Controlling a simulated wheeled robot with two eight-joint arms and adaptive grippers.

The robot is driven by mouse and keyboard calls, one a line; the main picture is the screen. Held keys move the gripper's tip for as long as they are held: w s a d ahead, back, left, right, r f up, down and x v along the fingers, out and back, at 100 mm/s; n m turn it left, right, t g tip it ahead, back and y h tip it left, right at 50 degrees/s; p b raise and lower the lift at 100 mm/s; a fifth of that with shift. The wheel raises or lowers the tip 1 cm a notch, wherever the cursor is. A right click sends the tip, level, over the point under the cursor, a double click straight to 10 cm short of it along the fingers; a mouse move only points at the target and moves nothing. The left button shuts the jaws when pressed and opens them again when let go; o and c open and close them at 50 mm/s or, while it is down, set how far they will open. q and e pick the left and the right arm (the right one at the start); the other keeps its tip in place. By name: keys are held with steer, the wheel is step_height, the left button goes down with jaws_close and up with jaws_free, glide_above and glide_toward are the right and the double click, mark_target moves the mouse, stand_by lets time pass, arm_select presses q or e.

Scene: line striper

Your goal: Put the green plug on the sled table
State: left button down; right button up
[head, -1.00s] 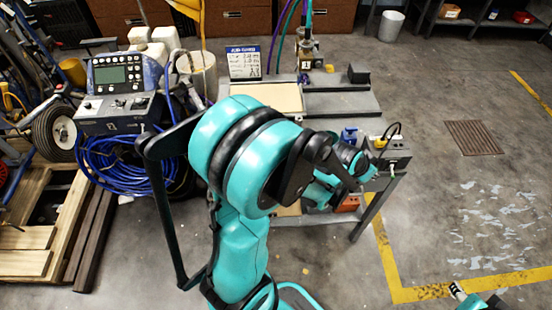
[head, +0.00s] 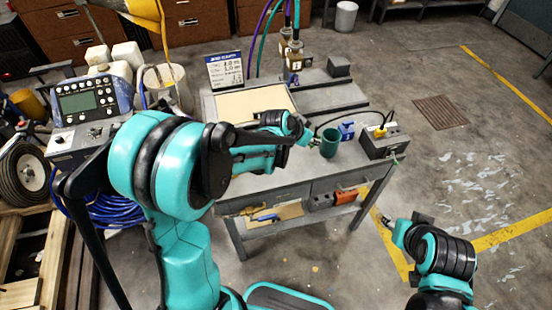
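A dark green cylinder, which I take for the green plug (head: 330,142), is upright at the front right part of the grey bench (head: 290,178). My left gripper (head: 308,138) is just left of it, at the end of the teal arm. They look very close, and I cannot tell whether they touch. The fingers are too small to show whether they are open or shut. A flat tan plate (head: 252,103) and a grey raised slab (head: 328,96) lie behind on the bench; I cannot tell which is the sled table. My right gripper (head: 387,222) is low at right, away from the bench.
A blue block (head: 346,130) and a grey box with a yellow plug and black cable (head: 384,141) stand right of the green cylinder. A sign (head: 225,70), brass fittings (head: 292,58) with hoses and a dark block (head: 339,65) stand at the back.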

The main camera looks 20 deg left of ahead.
arm_select(q)
steer(key=shift+w+d+r+m, duration=0.15)
steer(key=shift+w+d+m, duration=0.15)
steer(key=shift+w+d, duration=0.25)
steer(key=shift+w+a+h, duration=0.1)
steer(key=shift+a+h, duration=0.1)
steer(key=shift+h, duration=0.1)
steer(key=a+f+b, duration=0.1)
steer(key=a+f, duration=0.1)
steer(key=a, duration=0.1)
steer(key=s+a+f+b, duration=0.1)
steer(key=a+f, duration=0.1)
steer(key=a, duration=0.2)
steer(key=s+a+f+b, duration=0.1)
steer(key=a+f+b, duration=0.1)
steer(key=a+f, duration=0.1)
steer(key=shift+a, duration=0.4)
step_height(320, 180, down, 4)
steer(key=shift+f+b, duration=0.1)
steer(key=shift+b, duration=0.95)
steer(key=shift+r, duration=0.2)
